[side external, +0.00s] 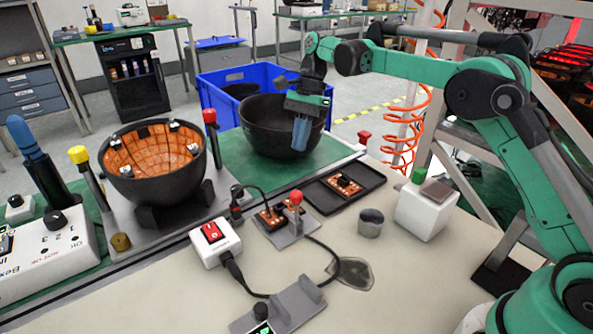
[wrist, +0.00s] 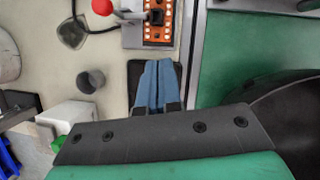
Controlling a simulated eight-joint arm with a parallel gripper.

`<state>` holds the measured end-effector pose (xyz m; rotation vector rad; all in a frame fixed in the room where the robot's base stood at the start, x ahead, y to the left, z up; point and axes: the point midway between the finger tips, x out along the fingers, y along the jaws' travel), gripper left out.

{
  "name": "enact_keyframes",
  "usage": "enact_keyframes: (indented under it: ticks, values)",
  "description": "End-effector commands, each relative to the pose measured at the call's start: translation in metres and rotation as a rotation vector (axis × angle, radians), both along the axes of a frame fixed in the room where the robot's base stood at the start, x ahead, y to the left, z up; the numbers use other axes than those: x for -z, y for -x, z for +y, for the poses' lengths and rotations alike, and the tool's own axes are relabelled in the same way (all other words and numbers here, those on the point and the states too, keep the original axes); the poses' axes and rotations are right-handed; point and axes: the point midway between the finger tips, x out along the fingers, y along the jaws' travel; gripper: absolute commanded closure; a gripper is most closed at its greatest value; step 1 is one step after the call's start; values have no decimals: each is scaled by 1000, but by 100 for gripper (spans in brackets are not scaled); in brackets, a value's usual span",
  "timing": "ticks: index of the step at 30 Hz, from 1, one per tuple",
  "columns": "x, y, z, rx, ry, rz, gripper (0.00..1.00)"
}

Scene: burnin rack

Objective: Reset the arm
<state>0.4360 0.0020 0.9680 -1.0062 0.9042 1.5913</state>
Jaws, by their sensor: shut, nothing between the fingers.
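My gripper (side external: 300,134) hangs from my green arm in the side view, fingers pointing down, in front of the empty-looking black bowl (side external: 262,112). Its blue fingers (wrist: 158,86) are together in the wrist view, with nothing between them. In the wrist view the fingers cover part of a black tray (wrist: 136,72). The tray (side external: 365,196) lies on the bench in the side view and holds a small orange board with a black part (side external: 345,184). I cannot tell the gripper's exact height above the bench.
A black bowl with an orange lining (side external: 155,160) stands at left. A red-knobbed lever fixture (side external: 290,222), a switch box (side external: 215,240), a grey cylinder (side external: 370,223) and a white button box (side external: 426,211) stand on the bench. A blue crate (side external: 222,100) is behind.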

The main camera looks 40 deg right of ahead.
Motion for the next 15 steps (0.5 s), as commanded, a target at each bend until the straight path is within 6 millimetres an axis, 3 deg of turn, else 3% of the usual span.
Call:
enact_keyframes:
  ticks: [6, 15]
  values:
    - [-40, 30, 4, -261, 81, -265, 100]
    - [-59, 95, 4, -666, 264, -585, 100]
